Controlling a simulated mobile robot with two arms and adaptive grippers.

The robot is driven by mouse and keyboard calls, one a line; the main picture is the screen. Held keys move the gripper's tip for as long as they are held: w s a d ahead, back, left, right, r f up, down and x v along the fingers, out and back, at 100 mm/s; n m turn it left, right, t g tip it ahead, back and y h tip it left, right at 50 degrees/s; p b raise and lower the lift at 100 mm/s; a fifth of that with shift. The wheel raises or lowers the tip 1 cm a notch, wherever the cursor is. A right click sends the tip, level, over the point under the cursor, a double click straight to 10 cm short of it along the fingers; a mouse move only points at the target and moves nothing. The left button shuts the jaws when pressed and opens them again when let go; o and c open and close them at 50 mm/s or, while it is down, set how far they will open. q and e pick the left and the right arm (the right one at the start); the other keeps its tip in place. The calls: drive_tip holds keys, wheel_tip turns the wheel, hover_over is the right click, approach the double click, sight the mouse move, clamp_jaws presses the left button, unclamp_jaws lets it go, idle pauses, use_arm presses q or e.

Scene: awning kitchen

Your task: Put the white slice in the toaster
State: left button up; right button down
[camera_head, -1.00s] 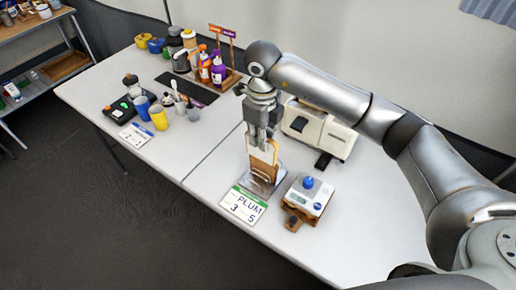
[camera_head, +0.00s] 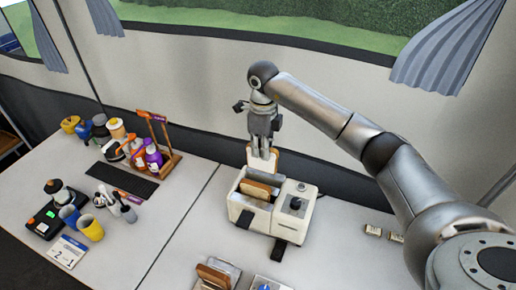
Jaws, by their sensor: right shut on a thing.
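My right gripper (camera_head: 262,148) is shut on the white slice (camera_head: 263,163), a pale slice with a tan crust, held upright with its top edge between the fingers. It is over the rear side of the toaster (camera_head: 244,214). The toaster is cream-white with a dark knob on its right end. A brown slice (camera_head: 256,189) sits in the nearer slot. The lower edge of the white slice is near the rear slot; I cannot tell whether it is inside. My left gripper is not in view.
A metal rack with brown bread (camera_head: 212,276) stands at the front edge of the picture, beside a partly cut-off scale (camera_head: 268,284). Cups, bottles and a black tray (camera_head: 148,186) are on the left table. Small pale blocks (camera_head: 373,231) lie right of the toaster.

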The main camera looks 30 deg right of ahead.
sight(263, 170)
drive_tip(key=shift+f, duration=0.1)
drive_tip(key=shift+s, duration=0.25)
drive_tip(key=shift+s+a+f+b, duration=0.1)
drive_tip(key=shift+s+f+b, duration=0.1)
drive_tip(key=shift+b, duration=0.2)
wheel_tip(263, 170, down, 2)
drive_tip(key=shift+w+f+b, duration=0.1)
drive_tip(key=shift+f+b, duration=0.05)
drive_tip(key=shift+b, duration=0.5)
drive_tip(key=shift+f, duration=0.4)
wheel_tip(263, 170, down, 2)
drive_tip(key=shift+f+b, duration=0.1)
drive_tip(key=shift+b, duration=0.9)
drive_tip(key=shift+f+b, duration=0.85)
drive_tip(key=shift+f, duration=0.35)
